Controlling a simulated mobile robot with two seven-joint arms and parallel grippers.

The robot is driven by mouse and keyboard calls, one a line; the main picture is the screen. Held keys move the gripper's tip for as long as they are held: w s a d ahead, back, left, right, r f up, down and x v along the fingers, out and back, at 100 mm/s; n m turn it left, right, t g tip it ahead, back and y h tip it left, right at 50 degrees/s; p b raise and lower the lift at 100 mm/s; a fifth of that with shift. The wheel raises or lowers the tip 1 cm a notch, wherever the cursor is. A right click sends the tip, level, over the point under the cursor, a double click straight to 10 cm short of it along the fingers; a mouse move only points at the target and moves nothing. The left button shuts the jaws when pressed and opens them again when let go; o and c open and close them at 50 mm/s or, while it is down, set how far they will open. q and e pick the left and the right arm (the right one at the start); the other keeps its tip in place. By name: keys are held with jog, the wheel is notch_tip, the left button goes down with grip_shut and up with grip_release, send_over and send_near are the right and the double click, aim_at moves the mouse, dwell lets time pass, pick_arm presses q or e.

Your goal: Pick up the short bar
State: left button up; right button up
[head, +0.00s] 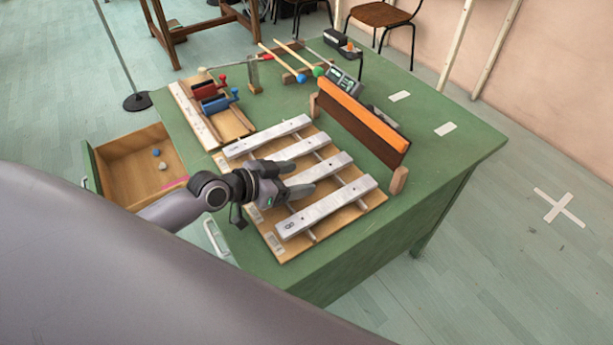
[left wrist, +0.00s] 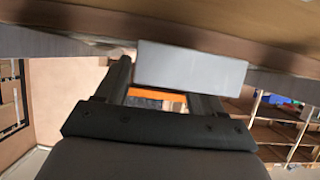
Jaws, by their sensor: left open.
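Several pale grey metal bars lie across a wooden frame (head: 372,200) on the green table. The bar between the front and back ones (head: 335,167) looks shortest, but my gripper hides its left end, so I cannot be sure. The front bar (head: 327,207) and back bar (head: 267,136) are longer. My left gripper (head: 304,177) is open over the frame, its fingers pointing right beside the middle bar. In the left wrist view, a grey bar end (left wrist: 190,68) covers the right fingertip; no grip on it shows. My right gripper is not in view.
An upright orange-topped board (head: 362,115) stands behind the frame. An open drawer (head: 135,165) sticks out at left. The table's right end (head: 455,160) is mostly clear.

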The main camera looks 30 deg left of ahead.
aim_at(297, 181)
pick_arm(q)
jog(key=shift+w+d+f, duration=0.2)
jog(key=shift+w+d, duration=0.05)
jog(key=shift+w, duration=0.15)
jog(key=c, duration=1.2)
jog(key=shift+r, duration=0.1)
jog(key=shift+r, duration=0.45)
notch_tip(297, 181, up, 19)
jog(key=p, duration=0.2)
